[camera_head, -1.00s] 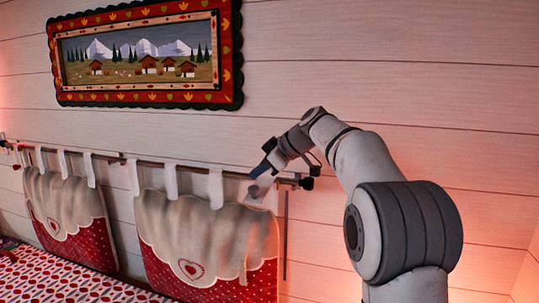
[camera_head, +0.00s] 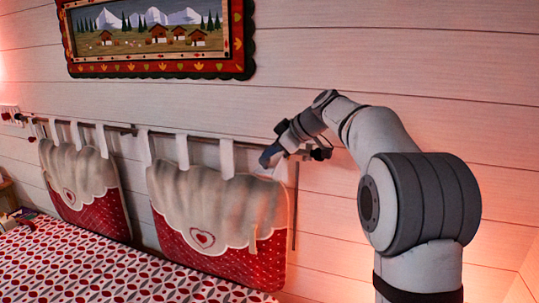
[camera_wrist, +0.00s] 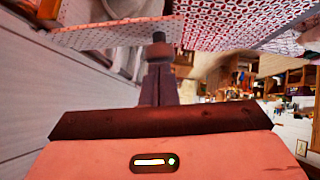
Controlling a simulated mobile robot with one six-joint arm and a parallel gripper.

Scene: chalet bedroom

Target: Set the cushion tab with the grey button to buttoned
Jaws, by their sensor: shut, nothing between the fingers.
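The right cushion (camera_head: 180,195), cream above a scalloped edge and red below, hangs by white tabs from a wall rail. Its rightmost tab (camera_head: 270,172) is partly covered by my gripper (camera_head: 267,160). The gripper is shut and empty, with its fingertips at or very close to that tab; I cannot tell whether they touch. The grey button cannot be made out in the head view. In the wrist view my shut gripper (camera_wrist: 158,66) points at a small dark round thing, which I cannot identify. Whether the tab is buttoned cannot be seen.
A second cushion (camera_head: 85,190) hangs to the left. The rail ends in a dark knob (camera_head: 322,154) just right of my gripper. A patterned bed cover (camera_head: 90,262) lies below, and a framed picture (camera_head: 155,40) hangs above. The wall at right is clear.

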